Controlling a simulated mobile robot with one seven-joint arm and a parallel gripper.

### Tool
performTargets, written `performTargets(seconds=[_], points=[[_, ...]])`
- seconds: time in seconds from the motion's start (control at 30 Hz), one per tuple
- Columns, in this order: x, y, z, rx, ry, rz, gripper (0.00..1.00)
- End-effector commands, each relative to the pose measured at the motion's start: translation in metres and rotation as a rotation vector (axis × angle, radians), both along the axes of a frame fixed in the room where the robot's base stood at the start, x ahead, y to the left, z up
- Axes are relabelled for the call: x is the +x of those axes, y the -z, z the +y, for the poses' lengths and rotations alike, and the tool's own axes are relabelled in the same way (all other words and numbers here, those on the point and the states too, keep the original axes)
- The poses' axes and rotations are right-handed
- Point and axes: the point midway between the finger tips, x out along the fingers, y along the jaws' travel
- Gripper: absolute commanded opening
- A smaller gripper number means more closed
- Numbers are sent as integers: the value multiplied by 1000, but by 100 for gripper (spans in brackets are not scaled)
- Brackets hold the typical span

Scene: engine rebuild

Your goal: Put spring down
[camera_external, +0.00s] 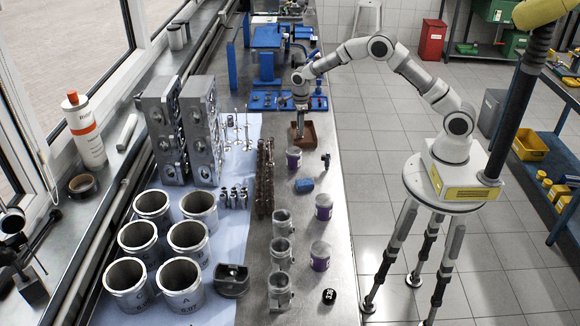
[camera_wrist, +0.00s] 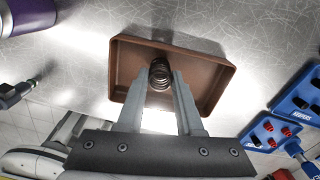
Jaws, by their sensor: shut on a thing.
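A small dark coil spring (camera_wrist: 160,73) sits between the fingertips of my gripper (camera_wrist: 161,88) in the wrist view. The gripper is shut on it. Behind the spring is a shallow brown tray (camera_wrist: 205,62) on the metal bench, and the spring lines up with the tray's middle. I cannot tell if the spring touches the tray floor. In the external view my gripper (camera_external: 300,122) points down at the brown tray (camera_external: 309,138); the spring is too small or hidden there.
Blue tool racks (camera_wrist: 258,130) lie right of the tray in the wrist view. A purple can (camera_wrist: 28,16) stands at upper left, and a dark tool (camera_wrist: 18,90) lies below it. In the external view, cylinder liners (camera_external: 185,278) and engine blocks (camera_external: 200,130) fill the left bench.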

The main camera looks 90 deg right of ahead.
Motion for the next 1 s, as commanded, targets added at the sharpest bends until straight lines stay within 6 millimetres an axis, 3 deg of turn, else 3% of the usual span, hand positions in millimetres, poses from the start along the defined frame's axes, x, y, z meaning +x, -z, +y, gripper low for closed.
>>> performTargets(seconds=[0.37, 0.4, 0.57, 0.87, 1.0], points=[[0, 7, 0, -1, 0, -1, 0], [0, 7, 0, -1, 0, -1, 37], [0, 6, 0, 0, 0, -1, 65], [0, 4, 0, -1, 0, -1, 65], [1, -6, -1, -2, 0, -4, 65]])
